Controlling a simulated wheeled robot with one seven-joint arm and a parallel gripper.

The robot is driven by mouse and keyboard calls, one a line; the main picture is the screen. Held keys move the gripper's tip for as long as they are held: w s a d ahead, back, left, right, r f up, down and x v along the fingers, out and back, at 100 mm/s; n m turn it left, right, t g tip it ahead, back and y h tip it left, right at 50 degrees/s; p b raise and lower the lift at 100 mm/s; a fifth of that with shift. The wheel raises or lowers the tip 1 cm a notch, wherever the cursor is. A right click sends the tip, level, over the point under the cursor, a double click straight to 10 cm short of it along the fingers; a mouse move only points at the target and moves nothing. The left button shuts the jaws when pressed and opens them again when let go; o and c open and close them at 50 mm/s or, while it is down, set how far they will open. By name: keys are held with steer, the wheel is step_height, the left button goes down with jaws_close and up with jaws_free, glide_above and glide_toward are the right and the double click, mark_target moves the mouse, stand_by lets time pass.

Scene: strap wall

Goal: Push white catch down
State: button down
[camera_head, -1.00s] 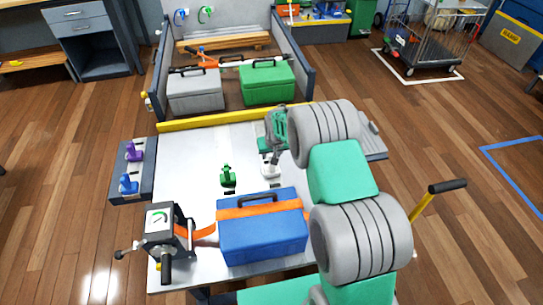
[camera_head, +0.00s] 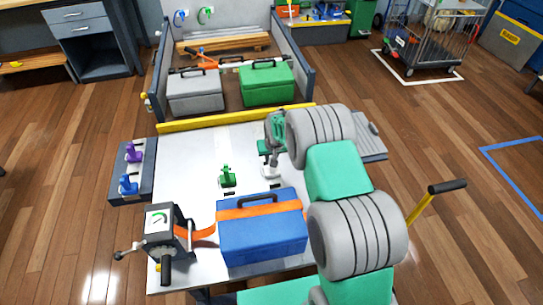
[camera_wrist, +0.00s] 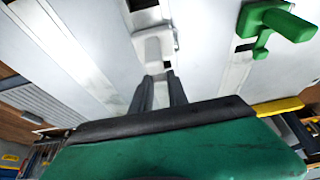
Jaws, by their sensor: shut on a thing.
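The white catch (camera_wrist: 153,45) stands on the pale table top, and my gripper's two dark fingertips (camera_wrist: 158,80) are shut on its near end in the wrist view. In the head view, the white catch (camera_head: 270,172) is partly hidden below my gripper (camera_head: 268,152), to the right of the green catch (camera_head: 228,178). The green catch (camera_wrist: 280,24) also shows at upper right in the wrist view, apart from my fingers. Dark slots show in the table near both catches.
A blue case (camera_head: 262,240) under an orange strap sits near the table's front, with a ratchet winch (camera_head: 160,222) to its left. Purple (camera_head: 133,153) and blue (camera_head: 128,184) catches stand on a left side panel. A yellow bar (camera_head: 235,117) edges the table's back.

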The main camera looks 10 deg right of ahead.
steer(key=shift+w, duration=0.1)
stand_by(0.3)
steer(key=g+b, duration=0.1)
steer(key=w+f+g+b, duration=0.1)
steer(key=b, duration=0.1)
steer(key=shift+w+g, duration=0.25)
steer(key=shift+g, duration=0.05)
steer(key=g+b, duration=0.1)
steer(key=b, duration=0.1)
steer(key=w+g+b, duration=0.1)
steer(key=b, duration=0.1)
steer(key=shift+f+g, duration=0.25)
steer(key=shift+g, duration=0.15)
steer(key=shift+w+g+b, duration=0.2)
steer(key=shift+g+b, duration=0.2)
steer(key=shift+b, duration=0.35)
steer(key=c, duration=1.3)
jaws_free()
steer(key=shift+r, duration=0.1)
